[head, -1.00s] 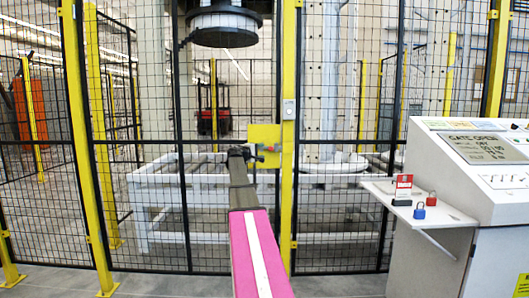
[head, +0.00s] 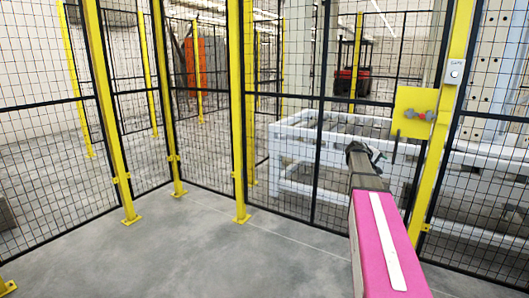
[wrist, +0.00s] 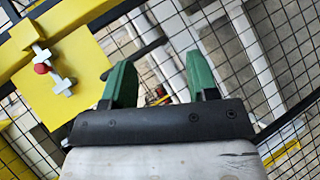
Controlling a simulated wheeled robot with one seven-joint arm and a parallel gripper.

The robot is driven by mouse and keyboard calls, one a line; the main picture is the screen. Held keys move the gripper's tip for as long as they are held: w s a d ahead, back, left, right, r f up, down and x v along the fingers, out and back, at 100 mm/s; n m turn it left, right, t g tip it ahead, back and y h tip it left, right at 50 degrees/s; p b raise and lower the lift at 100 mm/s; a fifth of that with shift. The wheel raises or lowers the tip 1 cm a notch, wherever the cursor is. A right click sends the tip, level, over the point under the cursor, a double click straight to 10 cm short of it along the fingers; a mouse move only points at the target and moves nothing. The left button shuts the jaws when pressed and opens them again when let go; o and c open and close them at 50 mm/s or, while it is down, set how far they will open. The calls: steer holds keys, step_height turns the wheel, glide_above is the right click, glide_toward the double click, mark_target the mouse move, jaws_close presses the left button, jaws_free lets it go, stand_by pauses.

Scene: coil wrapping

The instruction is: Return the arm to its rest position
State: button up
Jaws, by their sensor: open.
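My arm, with a pink link, reaches forward on the right of the head view. My gripper (head: 366,152) is at its far end, in front of the fence and left of the yellow plate. In the wrist view my gripper (wrist: 160,84) shows two green fingers, wide apart with nothing between them. The yellow plate (wrist: 80,88) with a grey handle and red knob (wrist: 42,68) is to the left of the fingers, apart from them. The plate also shows in the head view (head: 410,100).
Black mesh fence with yellow posts (head: 237,110) crosses the view. Behind it are a white conveyor frame (head: 290,145) and a red forklift (head: 350,85). A grey box with a button (head: 454,72) is on the post at right. The grey floor (head: 190,250) at front left is clear.

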steer(key=s+a+f+m+g+y, duration=0.1)
steer(key=s+a+f+y, duration=0.5)
steer(key=s+a+f, duration=0.8)
steer(key=s+a+f+g+y, duration=0.3)
steer(key=s+a+f+y, duration=0.3)
steer(key=s+a+f, duration=0.8)
steer(key=s+a, duration=0.3)
steer(key=a, duration=0.5)
steer(key=shift+s+m, duration=0.15)
steer(key=shift+m, duration=0.25)
steer(key=shift+f, duration=0.1)
